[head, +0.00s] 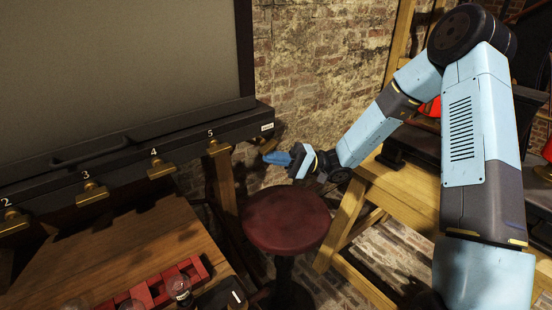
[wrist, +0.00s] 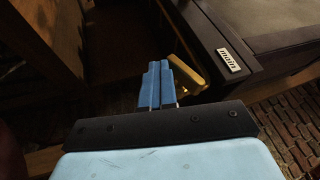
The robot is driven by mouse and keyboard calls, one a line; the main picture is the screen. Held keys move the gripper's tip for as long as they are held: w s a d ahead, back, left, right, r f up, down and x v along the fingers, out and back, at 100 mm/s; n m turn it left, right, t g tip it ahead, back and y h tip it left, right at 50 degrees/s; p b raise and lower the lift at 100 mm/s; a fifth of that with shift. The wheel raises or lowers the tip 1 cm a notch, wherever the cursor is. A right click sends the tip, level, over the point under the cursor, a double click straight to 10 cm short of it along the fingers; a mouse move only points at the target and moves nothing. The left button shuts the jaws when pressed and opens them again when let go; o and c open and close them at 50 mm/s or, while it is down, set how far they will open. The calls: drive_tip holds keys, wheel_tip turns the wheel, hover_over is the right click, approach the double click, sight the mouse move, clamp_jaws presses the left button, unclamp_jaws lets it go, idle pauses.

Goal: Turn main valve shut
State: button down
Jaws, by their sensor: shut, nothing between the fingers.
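The main valve's brass lever (wrist: 189,72) shows in the wrist view beside a white label reading "main" (wrist: 229,60), at the end of the dark rail. The same label (head: 267,127) shows at the rail's right end in the head view, where I cannot clearly make out the lever. My gripper (wrist: 157,85) is shut and empty, its two blue fingers together just left of the lever. Whether they touch it I cannot tell. In the head view my gripper (head: 272,158) is just below the rail's end, pointing left.
Brass valves numbered 2, 3, 4 (head: 161,165) and 5 (head: 218,148) line the dark rail (head: 120,150). A round red stool (head: 286,219) stands below my gripper. A wooden table (head: 400,195) is to the right. A red rack (head: 150,286) with jars is on the bench at lower left.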

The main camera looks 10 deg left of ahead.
drive_tip(key=shift+s+a+m+y, duration=0.1)
drive_tip(key=shift+m+y, duration=0.2)
drive_tip(key=shift+y, duration=0.3)
idle(0.4)
idle(2.2)
drive_tip(key=shift+f, duration=0.1)
